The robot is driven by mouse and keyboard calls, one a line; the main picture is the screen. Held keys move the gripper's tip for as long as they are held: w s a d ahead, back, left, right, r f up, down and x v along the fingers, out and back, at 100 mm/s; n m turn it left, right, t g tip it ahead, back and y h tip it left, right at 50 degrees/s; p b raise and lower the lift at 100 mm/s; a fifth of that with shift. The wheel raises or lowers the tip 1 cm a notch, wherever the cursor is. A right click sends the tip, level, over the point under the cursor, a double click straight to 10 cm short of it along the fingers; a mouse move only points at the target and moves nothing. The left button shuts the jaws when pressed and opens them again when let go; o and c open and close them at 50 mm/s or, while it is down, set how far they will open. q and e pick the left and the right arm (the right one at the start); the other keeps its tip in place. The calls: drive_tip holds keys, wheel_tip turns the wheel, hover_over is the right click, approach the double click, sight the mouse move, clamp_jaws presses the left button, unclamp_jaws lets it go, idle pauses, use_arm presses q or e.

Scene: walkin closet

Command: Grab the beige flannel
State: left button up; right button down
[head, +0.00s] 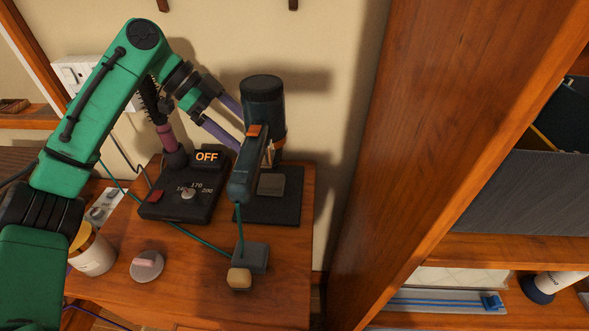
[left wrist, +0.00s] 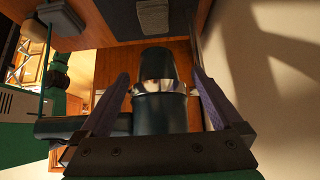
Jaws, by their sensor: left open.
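I see nothing that I can clearly name as a beige flannel. A small beige block (head: 239,278) sits by the front edge of a grey pad (head: 250,257) on the wooden table; its material is too small to tell. My left gripper (head: 236,125) is open beside a dark upright cylinder (head: 263,95) with a handle. In the left wrist view, the cylinder (left wrist: 160,108) lies between the two spread fingers of my left gripper (left wrist: 160,82). I cannot tell whether they touch it. My right gripper is not in view.
A black control box (head: 187,190) reading OFF stands left of the cylinder. A round grey disc (head: 147,265) and a white jar (head: 92,252) are at the front left. A teal cord crosses the tabletop (head: 190,293). A tall wooden panel (head: 440,120) rises at right.

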use_arm(q)
approach(270, 180)
drive_tip(key=shift+s+d+f+p, duration=0.2)
drive_tip(key=shift+d+f+p, duration=0.05)
drive_tip(key=shift+f+p, duration=0.1)
drive_tip(key=p+x, duration=0.1)
drive_tip(key=x, duration=0.6)
drive_tip(key=shift+d+f, duration=0.3)
drive_tip(key=shift+w+d+f, duration=0.1)
drive_tip(key=shift+w, duration=0.05)
drive_tip(key=c, duration=1.3)
